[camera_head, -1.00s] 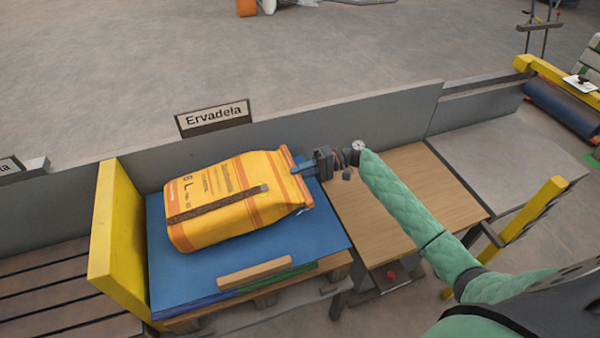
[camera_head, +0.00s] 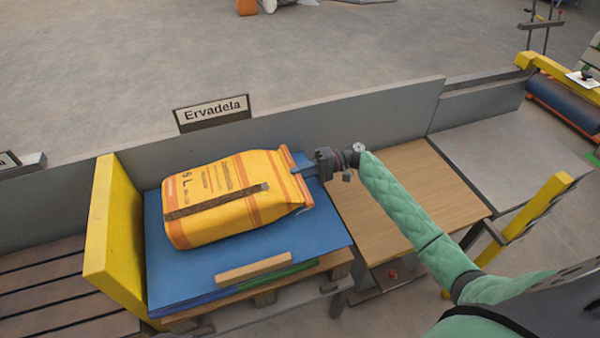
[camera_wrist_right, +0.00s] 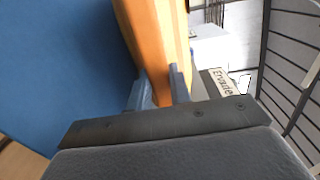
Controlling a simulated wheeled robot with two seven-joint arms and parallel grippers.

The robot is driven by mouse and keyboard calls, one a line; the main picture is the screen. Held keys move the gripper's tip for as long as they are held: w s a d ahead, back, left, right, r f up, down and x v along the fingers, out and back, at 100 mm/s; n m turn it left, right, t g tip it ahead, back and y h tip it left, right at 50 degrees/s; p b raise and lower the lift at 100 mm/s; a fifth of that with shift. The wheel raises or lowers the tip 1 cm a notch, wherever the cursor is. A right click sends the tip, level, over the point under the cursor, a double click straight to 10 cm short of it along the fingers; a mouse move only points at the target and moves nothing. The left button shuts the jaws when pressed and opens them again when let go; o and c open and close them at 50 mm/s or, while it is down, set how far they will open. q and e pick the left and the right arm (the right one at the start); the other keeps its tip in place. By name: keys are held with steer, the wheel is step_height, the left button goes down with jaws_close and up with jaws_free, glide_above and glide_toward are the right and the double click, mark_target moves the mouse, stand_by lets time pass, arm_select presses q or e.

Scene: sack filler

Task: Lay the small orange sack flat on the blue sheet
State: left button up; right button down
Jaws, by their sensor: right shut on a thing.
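The small orange sack (camera_head: 228,212) lies flat on its broad side on the blue sheet (camera_head: 190,284) in the head view. A dark brown band runs across its printed face. My right gripper (camera_head: 302,169) is shut on the sack's right end, near its far corner. In the right wrist view the gripper's fingers (camera_wrist_right: 160,92) pinch the edge of the orange sack (camera_wrist_right: 153,35), with the blue sheet (camera_wrist_right: 55,60) beside it. The sack's underside is hidden. My left gripper is in neither view.
A yellow board (camera_head: 113,232) stands at the sheet's left edge. A wooden strip (camera_head: 253,268) lies on the sheet's near part. A grey wall (camera_head: 320,128) with an "Ervadela" sign (camera_head: 212,113) runs behind.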

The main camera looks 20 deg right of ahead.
steer(key=c, duration=1.2)
jaws_free()
steer(key=shift+d, duration=0.1)
